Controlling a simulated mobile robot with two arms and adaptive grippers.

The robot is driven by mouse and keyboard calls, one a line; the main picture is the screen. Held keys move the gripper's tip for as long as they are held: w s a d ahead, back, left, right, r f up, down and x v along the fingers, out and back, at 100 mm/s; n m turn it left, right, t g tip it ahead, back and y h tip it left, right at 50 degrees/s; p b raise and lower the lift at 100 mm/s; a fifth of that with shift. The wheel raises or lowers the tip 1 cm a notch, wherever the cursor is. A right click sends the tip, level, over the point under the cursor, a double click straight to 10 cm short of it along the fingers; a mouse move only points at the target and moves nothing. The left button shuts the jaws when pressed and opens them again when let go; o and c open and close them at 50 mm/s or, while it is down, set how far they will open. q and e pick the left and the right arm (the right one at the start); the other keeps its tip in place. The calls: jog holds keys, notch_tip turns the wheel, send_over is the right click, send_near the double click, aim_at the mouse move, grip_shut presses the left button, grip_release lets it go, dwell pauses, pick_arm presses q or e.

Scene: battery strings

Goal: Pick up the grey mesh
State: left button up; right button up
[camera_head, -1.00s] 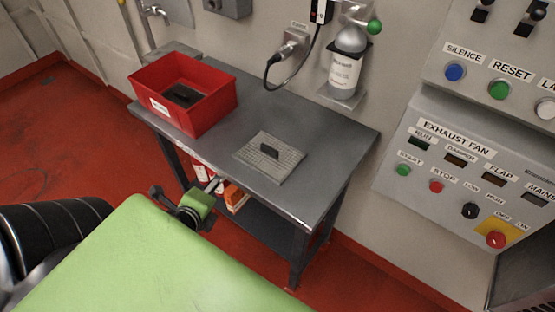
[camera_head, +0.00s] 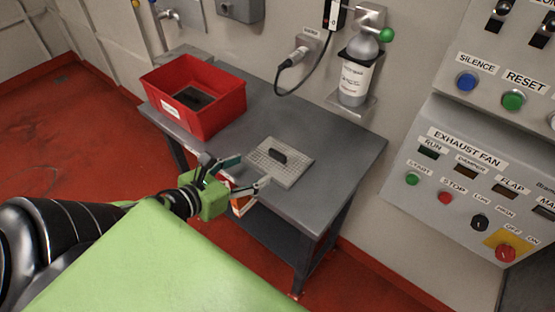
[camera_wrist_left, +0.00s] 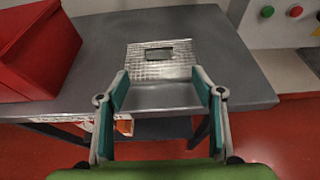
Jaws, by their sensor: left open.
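The grey mesh (camera_head: 292,171) is a flat square grid with a dark upright handle (camera_head: 278,156). It lies on the grey metal table near its front edge. In the left wrist view the mesh (camera_wrist_left: 132,65) is straight ahead, beyond the fingertips, with its handle (camera_wrist_left: 159,56) in the middle. My left gripper (camera_head: 252,171) is green with two spread fingers. It is open and empty at the table's front edge, just short of the mesh and apart from it. My right gripper is not in view.
A red bin (camera_head: 222,108) with a dark item inside stands on the table's left; it also shows in the left wrist view (camera_wrist_left: 45,55). A bottle (camera_head: 355,79) hangs in a wall holder behind. The table's right part (camera_head: 345,150) is clear. A control panel is at right.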

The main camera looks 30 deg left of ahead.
aim_at(277, 153)
pick_arm(q)
jog(key=x, duration=0.7)
jog(key=shift+w+f+b, duration=0.1)
jog(key=shift+w+b, duration=0.2)
jog(key=shift+w, duration=0.6)
jog(key=p+x, duration=0.1)
jog(key=x, duration=0.2)
jog(key=shift+w+f, duration=0.25)
jog(key=shift+w, duration=0.3)
jog(key=shift+r, duration=0.1)
jog(key=c, duration=1.6)
